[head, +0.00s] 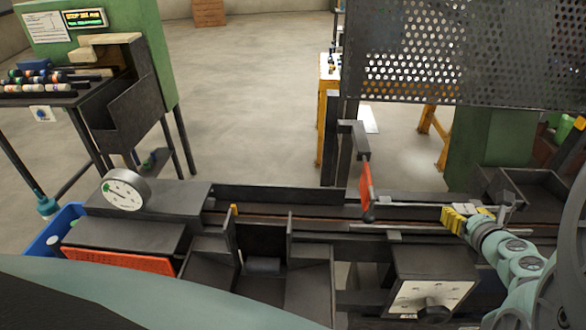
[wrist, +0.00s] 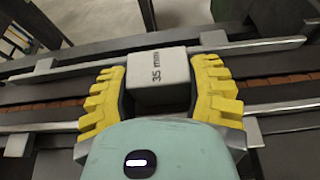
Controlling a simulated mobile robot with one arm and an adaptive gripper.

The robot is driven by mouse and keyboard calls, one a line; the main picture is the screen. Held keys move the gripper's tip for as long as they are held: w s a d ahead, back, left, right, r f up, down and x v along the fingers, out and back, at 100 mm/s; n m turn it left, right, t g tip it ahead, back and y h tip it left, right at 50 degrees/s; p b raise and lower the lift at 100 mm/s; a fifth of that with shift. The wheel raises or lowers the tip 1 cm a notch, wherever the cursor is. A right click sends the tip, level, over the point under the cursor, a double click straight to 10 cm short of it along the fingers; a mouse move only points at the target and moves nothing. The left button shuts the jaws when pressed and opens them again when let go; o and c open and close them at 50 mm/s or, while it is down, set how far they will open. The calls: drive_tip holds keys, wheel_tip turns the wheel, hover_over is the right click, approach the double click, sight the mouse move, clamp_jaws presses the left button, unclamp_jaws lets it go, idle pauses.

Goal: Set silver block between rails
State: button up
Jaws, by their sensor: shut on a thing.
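My gripper (wrist: 165,90) is shut on the silver block (wrist: 160,78), a pale grey cube marked "35 mm", held between its yellow ribbed fingers. In the head view my gripper (head: 466,216) is at the right, over the long track. In the wrist view the far rail (wrist: 272,46) and near rail (wrist: 285,106) run left to right, with a brown strip (wrist: 272,80) between them. The block is above this track and overlaps the far rail in the picture. I cannot tell whether its underside touches anything.
An orange paddle (head: 367,187) stands by the track, left of my gripper. A perforated screen (head: 450,52) rises behind. A dial box (head: 432,285) is in front. A round gauge (head: 126,190) sits at left, and a dark open tray (head: 525,190) at right.

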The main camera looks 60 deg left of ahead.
drive_tip(key=shift+a+f, duration=0.1)
drive_tip(key=shift+f, duration=0.1)
drive_tip(key=o, duration=1.4)
drive_tip(key=shift+s+d+r, duration=0.15)
drive_tip(key=shift+d, duration=0.25)
drive_tip(key=v, duration=1.1)
drive_tip(key=shift+r, duration=0.2)
